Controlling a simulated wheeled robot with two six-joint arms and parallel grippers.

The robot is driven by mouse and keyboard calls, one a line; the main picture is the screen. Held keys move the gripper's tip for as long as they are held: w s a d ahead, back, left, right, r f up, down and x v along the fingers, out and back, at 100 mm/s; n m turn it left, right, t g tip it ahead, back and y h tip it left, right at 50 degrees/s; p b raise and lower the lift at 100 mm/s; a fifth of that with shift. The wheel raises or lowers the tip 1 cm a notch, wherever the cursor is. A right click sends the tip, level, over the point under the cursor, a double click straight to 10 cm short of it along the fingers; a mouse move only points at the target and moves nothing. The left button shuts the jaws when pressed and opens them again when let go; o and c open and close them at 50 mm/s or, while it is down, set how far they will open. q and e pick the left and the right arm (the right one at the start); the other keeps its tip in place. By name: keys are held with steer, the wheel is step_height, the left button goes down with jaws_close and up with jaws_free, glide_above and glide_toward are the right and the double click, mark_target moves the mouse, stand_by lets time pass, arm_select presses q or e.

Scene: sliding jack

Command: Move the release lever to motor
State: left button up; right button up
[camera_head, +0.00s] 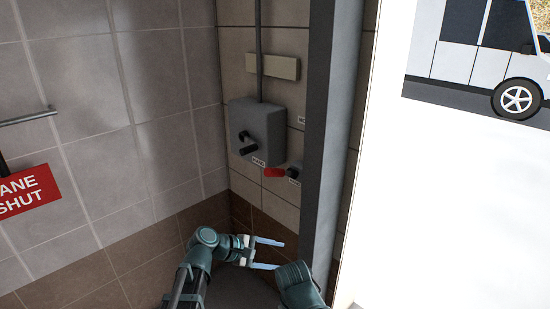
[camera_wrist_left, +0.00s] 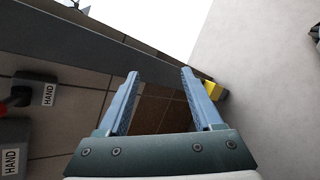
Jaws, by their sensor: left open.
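The release lever has a red handle (camera_head: 274,172) that points left from a small grey block (camera_head: 295,171) on the tiled wall, below and right of a larger grey box. In the left wrist view the block (camera_wrist_left: 36,88) bears a HAND label, and a bit of red (camera_wrist_left: 4,107) shows at the left edge. A label (camera_head: 302,120) above the lever is cut off by the post. My left gripper (camera_head: 281,254) is open and empty, below the lever and apart from it. In the left wrist view its fingers (camera_wrist_left: 160,84) have nothing between them. My right gripper is not seen.
The grey box (camera_head: 266,125) with black handles hangs left of the lever, a conduit above it. A grey post (camera_head: 325,130) stands close on the right. A red sign (camera_head: 25,195) and a rail (camera_head: 28,119) are at far left. A vehicle picture (camera_head: 478,60) is at upper right.

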arm_select(q)
steer(key=w+a+r+n+t+h+p, duration=0.2)
steer(key=w+a+r+n+t, duration=0.35)
steer(key=r, duration=0.45)
steer(key=n+t+h+p, duration=0.1)
steer(key=n+t+p, duration=0.1)
steer(key=n, duration=0.4)
glide_toward(275, 172)
steer(key=x, duration=0.3)
steer(key=f+x, duration=0.1)
steer(key=x, duration=0.3)
steer(key=w+a+x, duration=0.1)
steer(key=x, duration=0.3)
steer(key=shift+w+d+f, duration=0.1)
steer(key=shift+f, duration=0.05)
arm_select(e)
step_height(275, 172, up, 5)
arm_select(q)
steer(key=shift+c, duration=0.2)
jaws_close()
